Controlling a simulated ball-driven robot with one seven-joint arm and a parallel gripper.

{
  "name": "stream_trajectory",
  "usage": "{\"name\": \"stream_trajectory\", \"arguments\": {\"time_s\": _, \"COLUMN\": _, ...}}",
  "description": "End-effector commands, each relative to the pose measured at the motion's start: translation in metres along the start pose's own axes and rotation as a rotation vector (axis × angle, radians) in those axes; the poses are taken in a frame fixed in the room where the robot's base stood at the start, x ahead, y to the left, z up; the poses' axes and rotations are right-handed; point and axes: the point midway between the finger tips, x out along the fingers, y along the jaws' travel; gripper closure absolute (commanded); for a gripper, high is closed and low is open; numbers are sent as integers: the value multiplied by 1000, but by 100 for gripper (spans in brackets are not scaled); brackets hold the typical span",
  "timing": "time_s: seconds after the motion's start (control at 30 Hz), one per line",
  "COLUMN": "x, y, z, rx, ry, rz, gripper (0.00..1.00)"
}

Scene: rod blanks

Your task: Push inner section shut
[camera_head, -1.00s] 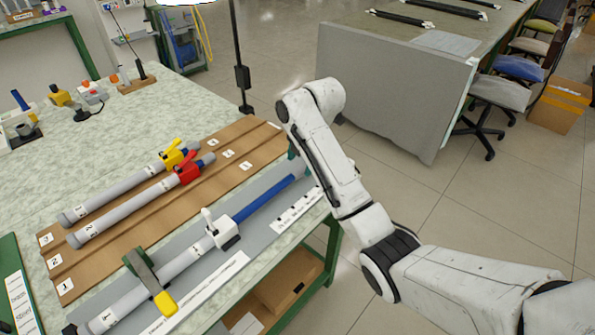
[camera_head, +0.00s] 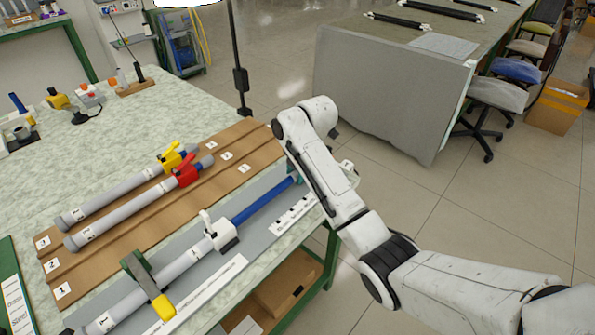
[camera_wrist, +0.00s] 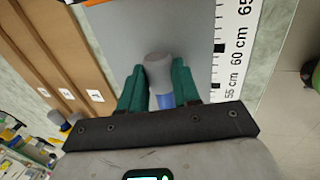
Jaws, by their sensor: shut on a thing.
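The telescopic rod lies on the grey strip along the table's front edge. Its grey outer tube (camera_head: 180,266) is at the lower left, and the blue inner section (camera_head: 262,203) sticks out to the upper right. A white lever collar (camera_head: 222,235) sits where they meet. A green and yellow clamp (camera_head: 150,285) crosses the outer tube. In the wrist view my gripper (camera_wrist: 160,88) has its green fingers on both sides of the blue section (camera_wrist: 165,101), near its grey end cap (camera_wrist: 157,70). In the head view my arm mostly hides the fingers.
Two more grey rods, with a yellow lever (camera_head: 172,159) and a red lever (camera_head: 187,173), lie on the brown grooved board (camera_head: 80,275) behind. A centimetre scale (camera_wrist: 236,45) runs beside the held rod. A floor lamp pole (camera_head: 240,75) stands beyond the table.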

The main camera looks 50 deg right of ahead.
Motion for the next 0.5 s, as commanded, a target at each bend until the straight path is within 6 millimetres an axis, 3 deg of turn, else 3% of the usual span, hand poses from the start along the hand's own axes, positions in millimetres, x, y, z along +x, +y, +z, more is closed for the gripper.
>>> {"name": "stream_trajectory", "arguments": {"time_s": 0.27, "x": 0, "y": 0, "z": 0, "rx": 0, "ry": 0, "rz": -1, "gripper": 100}}
{"name": "stream_trajectory", "arguments": {"time_s": 0.5, "x": 0, "y": 0, "z": 0, "rx": 0, "ry": 0, "rz": -1, "gripper": 100}}
